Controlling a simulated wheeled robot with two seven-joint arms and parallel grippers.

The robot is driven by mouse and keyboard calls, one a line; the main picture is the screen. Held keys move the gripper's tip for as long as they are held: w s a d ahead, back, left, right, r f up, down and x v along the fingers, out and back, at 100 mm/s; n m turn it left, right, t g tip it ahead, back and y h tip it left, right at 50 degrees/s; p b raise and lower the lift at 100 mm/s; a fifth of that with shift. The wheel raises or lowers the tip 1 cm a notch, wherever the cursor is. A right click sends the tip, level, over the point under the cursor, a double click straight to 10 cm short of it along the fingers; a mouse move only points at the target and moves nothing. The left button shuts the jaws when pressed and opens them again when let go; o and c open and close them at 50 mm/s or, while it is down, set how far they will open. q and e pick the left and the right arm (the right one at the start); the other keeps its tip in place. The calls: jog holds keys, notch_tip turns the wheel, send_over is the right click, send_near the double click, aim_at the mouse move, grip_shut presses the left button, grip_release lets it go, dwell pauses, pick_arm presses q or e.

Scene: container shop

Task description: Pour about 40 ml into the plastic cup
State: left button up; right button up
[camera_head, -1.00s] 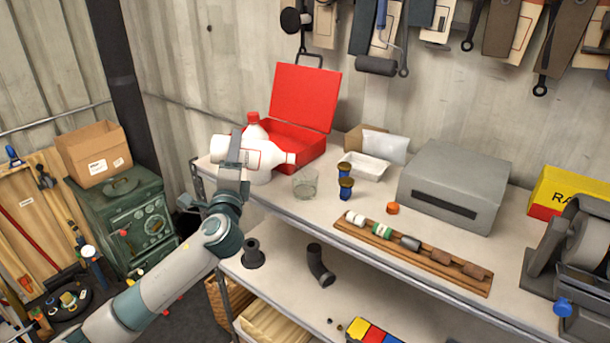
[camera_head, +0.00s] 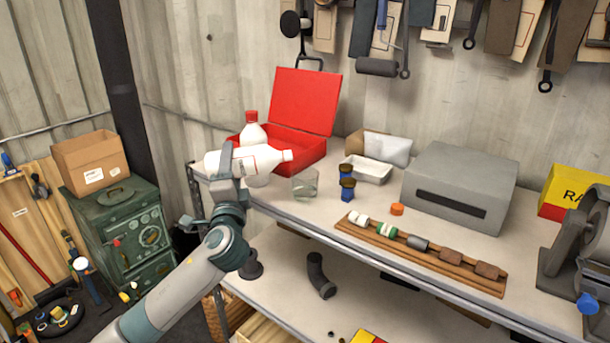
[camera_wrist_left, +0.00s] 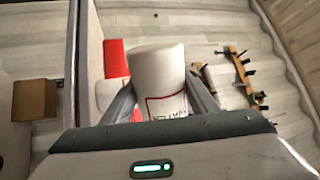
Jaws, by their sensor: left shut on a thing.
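My left gripper (camera_head: 228,172) is shut on a white bottle (camera_head: 262,158) with a red-lined label. The bottle lies nearly level above the bench's left end, its neck pointing right. It also fills the middle of the left wrist view (camera_wrist_left: 158,85), between the fingers. A clear plastic cup (camera_head: 305,184) stands on the bench, below and slightly right of the bottle's mouth. It seems to hold some liquid; the amount is hard to tell. I cannot make out a stream. A second white bottle with a red cap (camera_head: 252,130) stands behind. My right gripper is not in view.
An open red case (camera_head: 305,100) stands behind the bottle. Blue jars (camera_head: 347,190), a white tray (camera_head: 372,170), an orange cap (camera_head: 397,209) and a wooden rack (camera_head: 430,252) are right of the cup. A grey box (camera_head: 460,185) stands further right.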

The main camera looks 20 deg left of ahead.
pick_arm(q)
jog(key=shift+d+f+n+b, duration=0.1)
jog(key=shift+f+n+b, duration=0.2)
jog(key=shift+n+b, duration=0.2)
jog(key=shift+w+d+n+y, duration=0.1)
jog(key=shift+n+y, duration=0.2)
jog(key=shift+n, duration=0.1)
jog(key=shift+f+b, duration=0.1)
jog(key=shift+b, duration=0.25)
dwell(1.1)
